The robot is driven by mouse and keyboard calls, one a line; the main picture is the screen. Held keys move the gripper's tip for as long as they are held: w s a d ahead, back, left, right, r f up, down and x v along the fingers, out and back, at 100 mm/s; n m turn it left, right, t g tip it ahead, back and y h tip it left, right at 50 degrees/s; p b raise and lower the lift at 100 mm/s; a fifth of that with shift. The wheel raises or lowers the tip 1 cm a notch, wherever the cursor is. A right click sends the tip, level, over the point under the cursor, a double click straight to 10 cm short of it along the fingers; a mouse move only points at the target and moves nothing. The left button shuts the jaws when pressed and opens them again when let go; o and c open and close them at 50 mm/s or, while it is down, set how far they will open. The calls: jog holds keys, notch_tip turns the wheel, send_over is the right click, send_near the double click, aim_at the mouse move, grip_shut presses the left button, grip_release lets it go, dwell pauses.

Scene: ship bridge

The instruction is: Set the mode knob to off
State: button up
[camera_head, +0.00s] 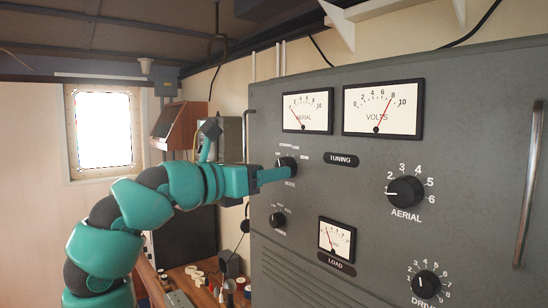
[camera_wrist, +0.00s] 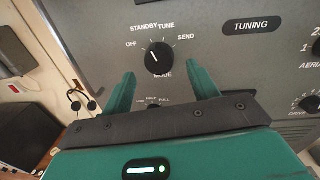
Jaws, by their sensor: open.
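The mode knob (camera_wrist: 159,58) is a round black knob on the grey panel, with OFF, STANDBY, TUNE and SEND printed around it. Its white pointer mark leans up and left, toward the STANDBY side rather than straight at OFF. My gripper (camera_wrist: 163,78) is open, its two teal fingers apart just below the knob in the wrist view, one toward each side. Nothing is between the fingers, and I cannot tell whether either touches the panel. In the head view my gripper (camera_head: 288,174) reaches the panel at the mode knob (camera_head: 287,163), partly covering it.
Another small knob (camera_head: 278,220) sits below the mode knob. The aerial knob (camera_head: 405,191), drive knob (camera_head: 426,284) and load meter (camera_head: 337,239) are farther right and lower. A vertical handle (camera_head: 529,185) stands at the right. A bench with small items (camera_head: 205,280) lies left of the panel.

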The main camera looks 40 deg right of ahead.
jog(key=shift+d+p, duration=0.5)
jog(key=shift+d, duration=0.95)
jog(key=c, duration=1)
jog(key=shift+n, duration=0.3)
jog(key=shift+r+n+y, duration=0.1)
jog(key=shift+n+y, duration=0.05)
jog(key=shift+n, duration=1.6)
jog(key=shift+r+n+y, duration=0.1)
jog(key=shift+n+y, duration=0.05)
jog(key=shift+n, duration=1.6)
jog(key=shift+p, duration=0.3)
